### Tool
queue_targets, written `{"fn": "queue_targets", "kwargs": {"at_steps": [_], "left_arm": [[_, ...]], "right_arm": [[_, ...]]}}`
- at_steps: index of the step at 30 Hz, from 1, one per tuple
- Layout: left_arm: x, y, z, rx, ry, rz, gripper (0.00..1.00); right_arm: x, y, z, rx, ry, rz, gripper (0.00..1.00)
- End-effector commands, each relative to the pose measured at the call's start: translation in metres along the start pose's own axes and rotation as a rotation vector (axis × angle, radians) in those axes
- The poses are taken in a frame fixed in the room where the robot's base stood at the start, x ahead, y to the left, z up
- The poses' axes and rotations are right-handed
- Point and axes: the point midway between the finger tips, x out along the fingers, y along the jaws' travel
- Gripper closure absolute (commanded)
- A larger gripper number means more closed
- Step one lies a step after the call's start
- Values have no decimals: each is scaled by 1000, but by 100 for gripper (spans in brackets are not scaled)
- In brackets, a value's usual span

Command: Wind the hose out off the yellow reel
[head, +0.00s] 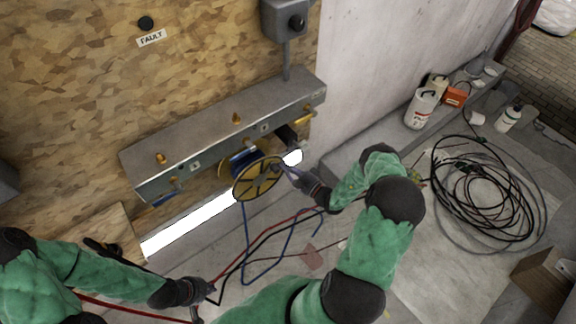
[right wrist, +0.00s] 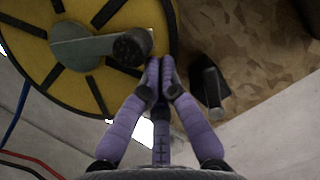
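The yellow reel (head: 258,179) with black spokes is mounted under the grey wall bracket. Blue hose is wound behind its face, and a blue hose (head: 246,235) hangs from it to the floor and bends right. In the right wrist view the yellow disc (right wrist: 30,30) carries a grey crank arm with a dark knob (right wrist: 132,47). My right gripper (right wrist: 160,72) has its purple fingertips together just beside the knob; no gap shows between them, and the knob is not between them. My left gripper (head: 211,290) is low over the floor by red and black hoses; its fingers are too small to read.
The grey bracket (head: 225,125) with brass valves runs along the wooden wall above the reel. A coil of black hose (head: 485,190) lies at right. White bottles (head: 418,110) stand by the wall, and a cardboard box (head: 540,280) is at lower right. Red and black hoses cross the floor.

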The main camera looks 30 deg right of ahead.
Motion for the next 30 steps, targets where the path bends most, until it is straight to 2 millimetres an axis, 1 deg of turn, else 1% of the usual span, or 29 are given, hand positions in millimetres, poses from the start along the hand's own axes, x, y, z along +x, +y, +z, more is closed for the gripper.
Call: {"fn": "queue_targets", "kwargs": {"at_steps": [1, 8, 17, 30], "left_arm": [[-7, 3, 0, 0, 0, 0, 100], [-19, 7, 1, 0, 0, 0, 100], [-26, 9, 1, 0, 0, 0, 100], [-27, 10, 1, 0, 0, 0, 100]], "right_arm": [[2, -6, 6, -33, -3, 11, 100], [4, -11, 20, -174, -3, 48, 100], [7, -14, 29, -167, -2, 46, 100], [7, -15, 30, -167, -1, 44, 100]]}}
